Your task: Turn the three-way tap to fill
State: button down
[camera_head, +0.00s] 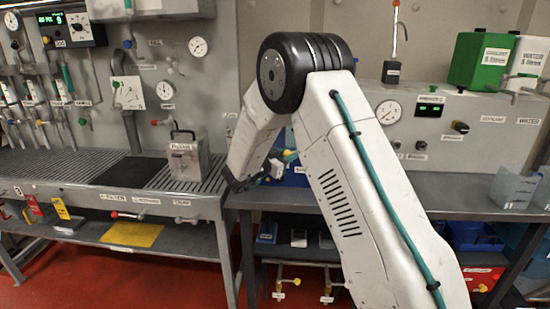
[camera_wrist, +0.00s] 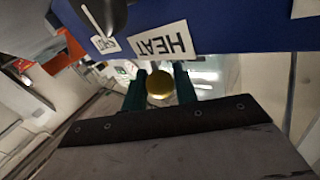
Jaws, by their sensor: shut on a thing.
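My gripper (camera_head: 285,159) is at the front of the right-hand bench, partly hidden behind my arm. In the wrist view, the dark teal fingers of my gripper (camera_wrist: 160,88) are shut on a round yellow knob (camera_wrist: 159,84). What the knob belongs to cannot be told. A blue unit labelled HEAT (camera_wrist: 225,32) is right beside the fingers. On the left grey panel, a white plate with a green-handled tap (camera_head: 128,92) shows, apart from my gripper. It may be the three-way tap; its plate lettering is too small to read.
A grey metal box with a handle (camera_head: 185,158) stands on the ribbed left bench (camera_head: 80,172). Green (camera_head: 483,60) and white (camera_head: 527,62) canisters stand at the upper right. A clear container (camera_head: 512,188) stands on the right bench. Red floor lies in front.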

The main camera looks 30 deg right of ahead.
dwell(0.3)
jog(key=c, duration=1.1)
grip_release()
jog(key=shift+d, duration=0.15)
jog(key=shift+c, duration=0.2)
jog(key=shift+a, duration=0.2)
jog(key=v, duration=0.7)
jog(key=shift+a, duration=0.25)
jog(key=shift+r, duration=0.1)
